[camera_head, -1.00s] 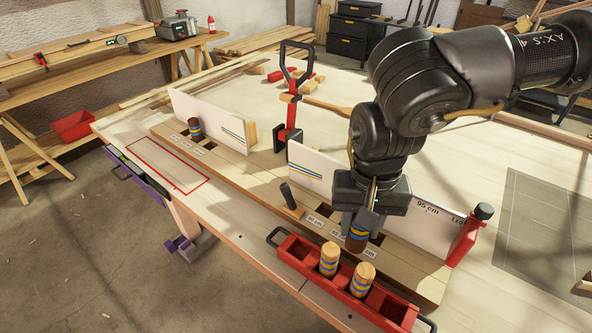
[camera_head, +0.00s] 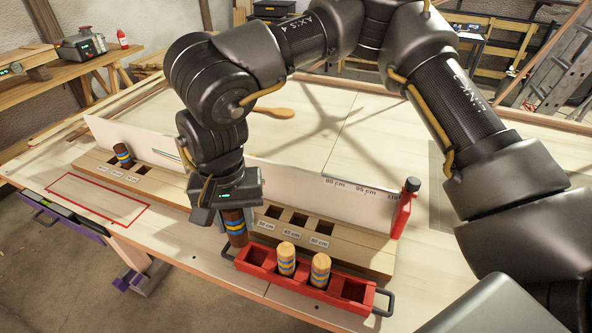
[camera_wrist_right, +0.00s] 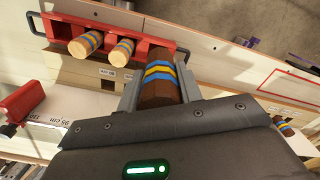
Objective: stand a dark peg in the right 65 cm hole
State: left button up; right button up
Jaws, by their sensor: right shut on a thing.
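My right gripper (camera_head: 230,205) is shut on a dark brown peg (camera_head: 237,230) with blue and yellow bands. The peg hangs down near the tray's left end; its height above the board is unclear. The wrist view shows this peg (camera_wrist_right: 160,82) between the fingers. The right board (camera_head: 350,250) has a row of square holes (camera_head: 298,221) with small, hard-to-read cm labels; no peg stands in the visible ones. My gripper and arm hide the board's left part. Another dark peg (camera_head: 122,155) stands in the left board (camera_head: 95,163). My left gripper is out of view.
A red tray (camera_head: 352,290) in front of the right board holds two light banded pegs (camera_head: 286,260). White upright panels (camera_head: 335,190) stand behind the holes. A red bottle (camera_head: 403,210) is at the right end. A red-outlined rectangle (camera_head: 68,190) on the table's left is empty.

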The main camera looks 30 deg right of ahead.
jog(key=w+d+m+p, duration=0.6)
jog(key=w+m+p, duration=0.15)
jog(key=m, duration=1.25)
jog(key=d+f+m+p, duration=0.2)
jog(key=d+m, duration=0.4)
jog(key=m, duration=0.3)
jog(key=w+d+f+m+p, duration=0.1)
jog(key=d+m+p, duration=0.3)
jog(key=m, duration=0.6)
jog(key=shift+w+d+f, duration=0.25)
jog(key=shift+d+f, duration=0.25)
jog(key=shift+d, duration=0.45)
jog(key=shift+f, duration=0.15)
jog(key=shift+f+b, duration=3.75)
jog(key=shift+f, duration=0.4)
jog(key=shift+f+b, duration=1.05)
jog(key=shift+f, duration=0.5)
